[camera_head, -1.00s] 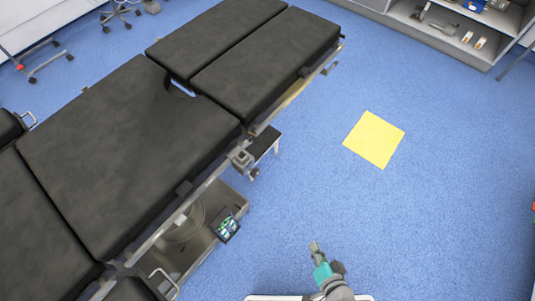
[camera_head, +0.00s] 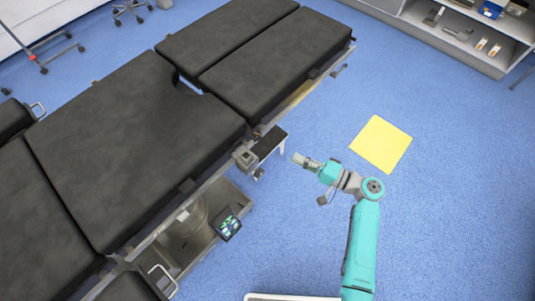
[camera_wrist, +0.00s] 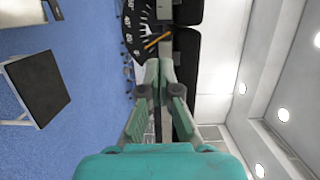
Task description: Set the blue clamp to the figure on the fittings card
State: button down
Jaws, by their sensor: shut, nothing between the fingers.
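My gripper (camera_head: 298,158) is shut and empty, stretched out above the floor to the right of the operating table (camera_head: 120,160). In the wrist view my gripper (camera_wrist: 158,75) points at a dark dial (camera_wrist: 145,22) with white marks and an orange pointer; its figures are too small to read surely. A grey clamp (camera_head: 243,157) sits on the table's side rail, left of my gripper and apart from it. No blue colour shows on it, so I cannot tell whether it is the blue clamp. I cannot make out a fittings card.
A lit screen (camera_head: 229,225) hangs lower on the table's side. A yellow square (camera_head: 381,144) lies on the clear blue floor. Shelves (camera_head: 440,38) stand at the back right.

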jog(key=a, duration=1.1)
jog(key=shift+w+a, duration=0.25)
jog(key=shift+w, duration=0.2)
jog(key=shift+r, duration=0.1)
jog(key=s+a, duration=0.4)
jog(key=s, duration=0.1)
jog(key=s+a, duration=0.4)
jog(key=s, duration=0.2)
jog(key=s+a, duration=0.5)
jog(key=shift+s, duration=0.3)
